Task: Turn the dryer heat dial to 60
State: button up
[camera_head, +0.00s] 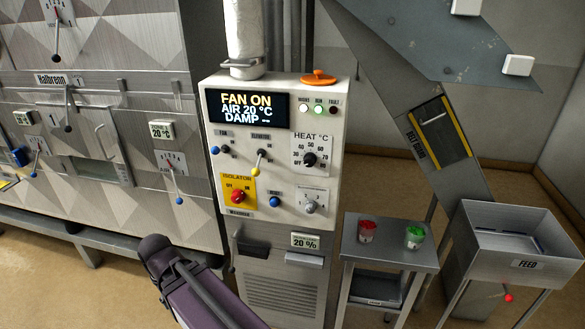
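The heat dial (310,159) is a small black knob on a white scale plate marked HEAT °C, at the right of the dryer's white control panel (272,214). Its pointer is too small to read surely; it seems to point low and left, away from the upper numbers. The display (246,108) above reads FAN ON, AIR 20 °C and DAMP. My purple arm link (200,295) with a dark rounded end shows at the bottom, left of and below the panel, in front of it. No gripper fingers are visible, and nothing of mine touches the dial.
Near the dial are the fan switch (220,150), a lever (260,160), the red isolator knob (238,196) and a grey knob (310,206). A side table (390,246) with red and green cups stands right, by the feed hopper (525,264). An orange object (318,77) tops the panel.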

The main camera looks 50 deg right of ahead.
aim_at(310, 158)
jog(key=u, duration=1.1)
jog(key=k, duration=1)
jog(key=z, duration=3.65)
jog(key=i, duration=0.1)
jog(key=u, duration=1.55)
